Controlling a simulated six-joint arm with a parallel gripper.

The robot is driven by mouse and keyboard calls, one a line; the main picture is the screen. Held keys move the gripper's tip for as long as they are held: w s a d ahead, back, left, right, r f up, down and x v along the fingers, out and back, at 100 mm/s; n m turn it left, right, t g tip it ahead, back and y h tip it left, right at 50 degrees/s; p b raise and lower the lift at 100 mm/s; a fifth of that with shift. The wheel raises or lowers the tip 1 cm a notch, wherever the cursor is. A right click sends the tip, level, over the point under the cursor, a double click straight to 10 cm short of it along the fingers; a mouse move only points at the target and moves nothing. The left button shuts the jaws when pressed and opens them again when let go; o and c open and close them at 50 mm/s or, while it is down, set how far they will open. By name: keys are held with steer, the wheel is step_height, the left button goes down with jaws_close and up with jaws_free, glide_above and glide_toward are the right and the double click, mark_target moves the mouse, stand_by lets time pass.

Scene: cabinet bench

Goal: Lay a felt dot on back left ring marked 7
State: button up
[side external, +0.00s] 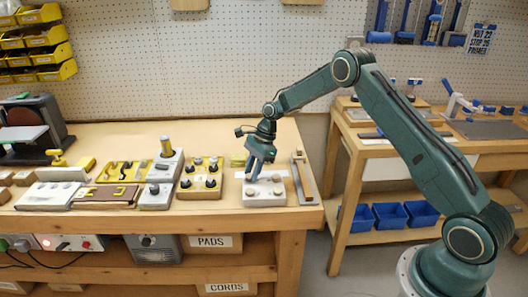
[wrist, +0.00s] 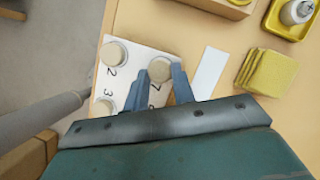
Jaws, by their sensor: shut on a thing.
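The white board (wrist: 131,74) lies on the bench with printed numbers 2, 3 and 7 showing in the wrist view. Pale round felt dots sit by the 2 (wrist: 114,54) and by the 3 (wrist: 104,107). My gripper (wrist: 161,70) is shut on another felt dot (wrist: 159,68), held between its fingertips just beside the printed 7. Whether this dot touches the board is hard to tell; the ring under it is hidden. In the side external view my gripper (side external: 254,178) points down at the same board (side external: 264,197), fingertips low over its back left part.
A white strip (wrist: 208,73) and a stack of yellow square pads (wrist: 266,72) lie right of the board in the wrist view. In the side view, a block with dark knobs (side external: 199,183) stands left of the board and a long metal-and-wood piece (side external: 304,178) right of it.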

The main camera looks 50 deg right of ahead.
steer(key=shift+f, duration=0.3)
stand_by(0.6)
steer(key=o, duration=1.1)
steer(key=shift+r, duration=0.2)
steer(key=shift+r, duration=3.35)
